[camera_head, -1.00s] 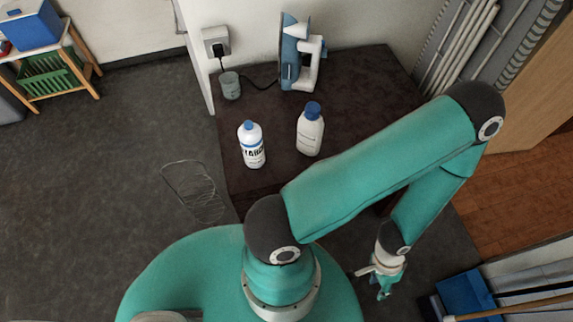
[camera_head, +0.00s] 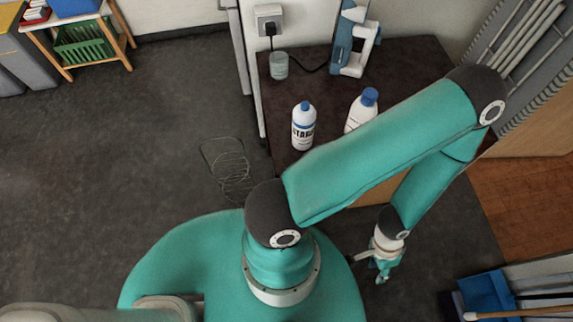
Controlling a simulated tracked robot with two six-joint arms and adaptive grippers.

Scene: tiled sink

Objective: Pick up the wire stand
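The wire stand (camera_head: 230,172) shows as a thin dark wire outline with several cross wires. It lies low on the dark floor, left of the brown cabinet and just beyond my teal body. Its fine shape is hard to make out.
The brown cabinet (camera_head: 285,92) bears a white bottle (camera_head: 303,128), another bottle (camera_head: 360,113), a glass (camera_head: 279,65) and a blue-white device (camera_head: 352,40). A wooden rack (camera_head: 122,35) stands at top left. The floor left of the wire stand is clear.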

